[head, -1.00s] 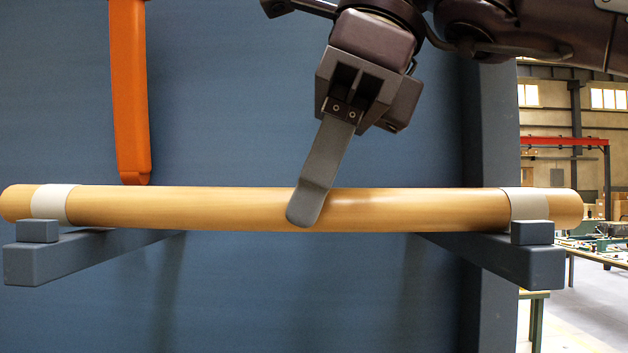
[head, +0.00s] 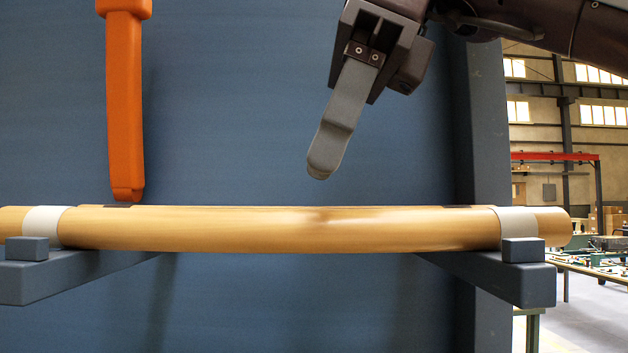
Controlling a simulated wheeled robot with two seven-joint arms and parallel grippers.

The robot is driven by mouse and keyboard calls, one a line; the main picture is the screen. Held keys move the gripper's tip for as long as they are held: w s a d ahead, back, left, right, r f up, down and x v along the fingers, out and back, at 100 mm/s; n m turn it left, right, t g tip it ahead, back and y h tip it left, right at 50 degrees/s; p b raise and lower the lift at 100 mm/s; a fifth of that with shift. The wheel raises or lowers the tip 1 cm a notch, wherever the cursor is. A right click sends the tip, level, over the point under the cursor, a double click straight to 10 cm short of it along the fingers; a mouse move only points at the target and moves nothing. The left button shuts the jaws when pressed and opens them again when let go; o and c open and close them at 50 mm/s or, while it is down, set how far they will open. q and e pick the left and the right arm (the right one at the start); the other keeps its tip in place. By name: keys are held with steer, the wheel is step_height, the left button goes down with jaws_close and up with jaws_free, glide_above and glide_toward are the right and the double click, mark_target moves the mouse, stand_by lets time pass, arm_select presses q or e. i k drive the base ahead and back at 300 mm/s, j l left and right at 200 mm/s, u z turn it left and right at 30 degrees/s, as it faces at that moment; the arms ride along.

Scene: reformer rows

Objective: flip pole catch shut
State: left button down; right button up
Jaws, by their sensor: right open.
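A tan wooden pole (head: 300,230) lies level across two blue-grey bracket arms, with pale bands near both ends. An orange bar (head: 125,110), which may be the catch, hangs upright at the left. Its lower tip is just above or behind the pole's top edge; I cannot tell if they touch. My right gripper (head: 325,160) is above the pole, right of the orange bar and clear of both. Its grey finger slants down to the left, and it is open with nothing in it. My left gripper is not in view.
The left bracket (head: 70,278) and right bracket (head: 500,282) stick out from a blue panel (head: 250,120), each with a raised front stop. Free space lies between the orange bar and my right gripper. A workshop shows at the right.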

mark_target(124, 18)
steer(key=k, duration=1.5)
